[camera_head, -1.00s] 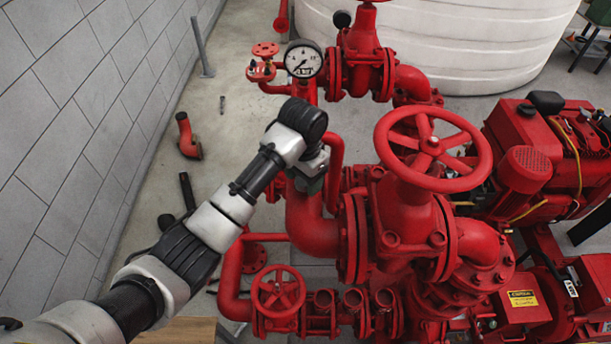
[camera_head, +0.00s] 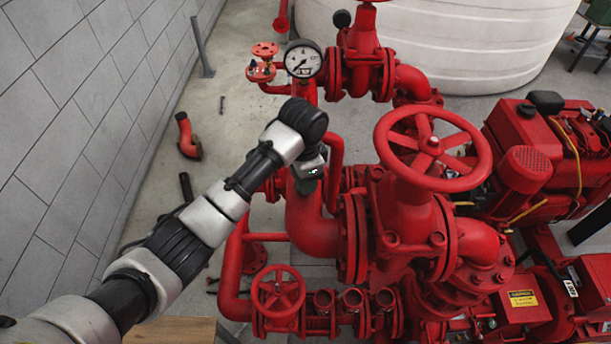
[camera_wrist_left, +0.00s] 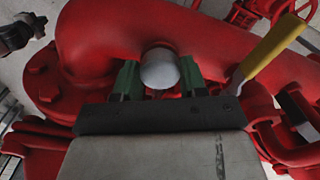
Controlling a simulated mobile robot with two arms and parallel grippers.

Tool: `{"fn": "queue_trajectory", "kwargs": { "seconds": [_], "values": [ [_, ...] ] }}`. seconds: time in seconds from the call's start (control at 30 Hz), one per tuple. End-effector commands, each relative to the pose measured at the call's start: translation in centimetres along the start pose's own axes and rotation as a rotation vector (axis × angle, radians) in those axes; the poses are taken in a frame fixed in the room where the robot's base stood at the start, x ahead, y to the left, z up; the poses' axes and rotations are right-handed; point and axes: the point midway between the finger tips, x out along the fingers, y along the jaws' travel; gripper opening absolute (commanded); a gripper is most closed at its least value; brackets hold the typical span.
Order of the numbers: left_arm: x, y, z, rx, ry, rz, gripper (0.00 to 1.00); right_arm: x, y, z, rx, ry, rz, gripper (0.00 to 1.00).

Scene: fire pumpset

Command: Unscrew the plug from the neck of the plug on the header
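The plug (camera_wrist_left: 159,69) is a pale grey round cap on the red header pipe (camera_wrist_left: 215,42) in the left wrist view. My left gripper (camera_wrist_left: 159,80) has its two green fingers on either side of the plug, one left and one right. I cannot tell whether they press on it. In the head view my left gripper (camera_head: 307,185) is low at the red pipe left of the big valve, mostly hidden by my wrist. The plug and its neck are hidden there. My right gripper is in neither view.
A large red handwheel (camera_head: 433,145) stands right of my left arm. A pressure gauge (camera_head: 303,60) is behind it. A yellow lever handle (camera_wrist_left: 273,47) rises close to the right finger. Floor at left is mostly open, with a loose red elbow (camera_head: 187,137).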

Motion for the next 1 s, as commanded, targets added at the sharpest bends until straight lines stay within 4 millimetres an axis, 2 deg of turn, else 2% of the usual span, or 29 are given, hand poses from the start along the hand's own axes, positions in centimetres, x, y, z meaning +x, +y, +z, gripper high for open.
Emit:
{"fn": "queue_trajectory", "kwargs": {
  "seconds": [0.03,0.17,0.27,0.53,0.87,1.0],
  "values": [
    [0.01,0.03,-0.01,0.000,0.000,0.001,0.32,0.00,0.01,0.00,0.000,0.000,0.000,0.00],
    [0.01,0.04,-0.01,0.000,0.000,0.001,0.13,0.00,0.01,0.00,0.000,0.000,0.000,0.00],
    [0.02,0.07,-0.03,-0.029,0.000,0.002,0.13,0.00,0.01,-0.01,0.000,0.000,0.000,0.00],
    [0.01,0.11,-0.04,-0.366,0.000,0.004,0.13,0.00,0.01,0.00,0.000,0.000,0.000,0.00],
    [-0.01,0.08,-0.03,-0.410,0.000,0.002,0.13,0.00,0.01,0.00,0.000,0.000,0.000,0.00],
    [0.00,0.12,-0.08,-0.561,0.001,0.005,0.13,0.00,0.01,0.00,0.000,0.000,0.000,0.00]
  ]
}}
